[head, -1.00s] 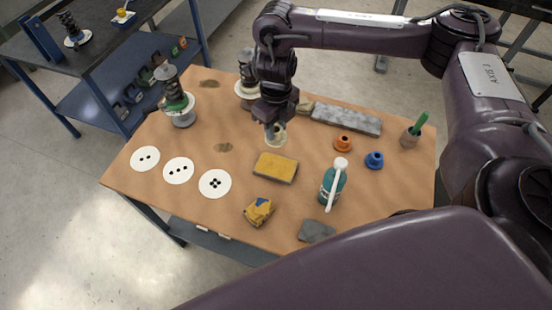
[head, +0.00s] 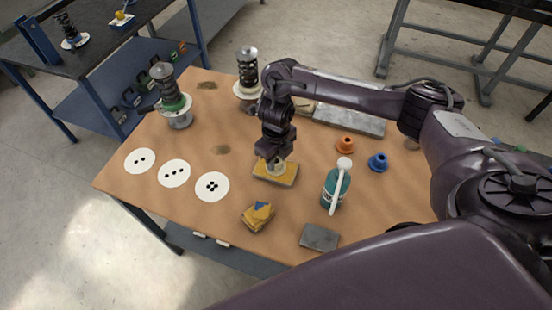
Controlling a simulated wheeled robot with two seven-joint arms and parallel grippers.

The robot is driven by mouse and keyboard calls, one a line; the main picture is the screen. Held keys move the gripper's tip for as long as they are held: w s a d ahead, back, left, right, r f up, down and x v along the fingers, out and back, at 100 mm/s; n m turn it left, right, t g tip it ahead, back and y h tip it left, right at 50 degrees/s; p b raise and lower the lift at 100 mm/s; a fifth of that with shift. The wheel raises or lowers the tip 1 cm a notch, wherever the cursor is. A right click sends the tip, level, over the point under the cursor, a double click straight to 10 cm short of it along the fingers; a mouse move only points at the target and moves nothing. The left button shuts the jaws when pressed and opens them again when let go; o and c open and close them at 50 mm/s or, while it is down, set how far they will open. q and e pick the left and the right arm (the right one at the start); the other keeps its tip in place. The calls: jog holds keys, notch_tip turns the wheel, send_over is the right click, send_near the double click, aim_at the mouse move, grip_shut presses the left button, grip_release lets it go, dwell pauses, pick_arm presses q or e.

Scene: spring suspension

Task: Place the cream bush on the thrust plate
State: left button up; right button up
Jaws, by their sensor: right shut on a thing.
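My right gripper (head: 270,155) points down and is shut on the cream bush (head: 276,169), a small pale flanged ring. The bush shows just below the fingers, in front of the yellow block (head: 285,180); I cannot tell whether it touches the block. Three flat white discs lie at the table's left: one with two dark dots (head: 140,161), one with three (head: 174,173), one with several (head: 212,187). I cannot tell for certain which thing is the thrust plate. My left gripper is not in view.
Two spring units (head: 172,100) (head: 248,75) stand upright at the back left. An orange bush (head: 345,145), a blue bush (head: 378,162) and a teal bottle (head: 334,190) are right of the gripper.

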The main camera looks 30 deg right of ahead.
aim_at(276, 161)
jog(key=shift+f, duration=0.2)
jog(key=o, duration=0.9)
jog(key=shift+r, duration=0.1)
jog(key=shift+o, duration=0.2)
jog(key=shift+r, duration=0.45)
notch_tip(276, 161, up, 12)
jog(key=p, duration=0.3)
jog(key=shift+f, duration=0.25)
